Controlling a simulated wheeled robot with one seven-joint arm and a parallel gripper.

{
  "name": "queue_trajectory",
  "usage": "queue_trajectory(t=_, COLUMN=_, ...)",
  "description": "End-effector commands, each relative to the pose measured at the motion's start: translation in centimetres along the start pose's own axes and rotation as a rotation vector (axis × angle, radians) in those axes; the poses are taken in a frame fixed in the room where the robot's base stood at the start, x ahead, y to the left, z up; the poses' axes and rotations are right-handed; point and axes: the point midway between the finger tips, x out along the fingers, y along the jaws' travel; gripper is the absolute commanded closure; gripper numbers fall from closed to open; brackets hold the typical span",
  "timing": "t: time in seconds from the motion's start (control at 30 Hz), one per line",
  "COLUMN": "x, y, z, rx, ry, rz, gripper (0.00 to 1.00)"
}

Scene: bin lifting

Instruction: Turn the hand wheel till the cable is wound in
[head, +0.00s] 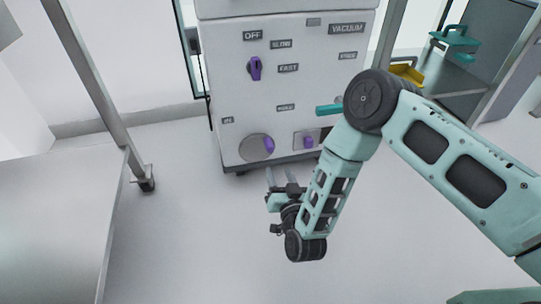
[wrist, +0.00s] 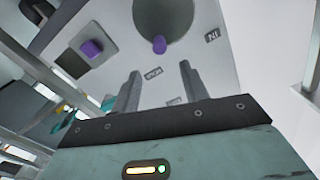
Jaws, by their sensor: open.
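The hand wheel (head: 252,148) is a grey disc low on the front of the white cabinet. Its purple handle (head: 269,145) sits at the disc's right side. In the wrist view, which is turned over, the wheel (wrist: 176,18) is at the top, with the handle (wrist: 159,44) at its lower edge. My gripper (head: 280,177) is open and empty, in front of the cabinet and just below the wheel in the head view. In the wrist view its two fingers (wrist: 159,82) point towards the handle but stay apart from it. I cannot make out the cable.
The cabinet (head: 290,70) also carries a purple selector knob (head: 255,68) and a smaller purple knob on a plate (head: 308,142). A teal lever (head: 328,109) sticks out near my arm. A grey table (head: 60,220) stands left. The floor between is clear.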

Motion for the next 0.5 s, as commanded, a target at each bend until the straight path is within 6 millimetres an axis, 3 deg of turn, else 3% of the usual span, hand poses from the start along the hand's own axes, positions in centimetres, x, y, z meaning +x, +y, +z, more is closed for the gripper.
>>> queue_trajectory(t=0.3, x=6.7, y=0.2, z=0.4, rx=0.001, ry=0.004, rz=0.001, gripper=0.55)
queue_trajectory(t=0.5, x=9.7, y=0.2, z=0.3, rx=0.001, ry=0.002, rz=0.001, gripper=0.55)
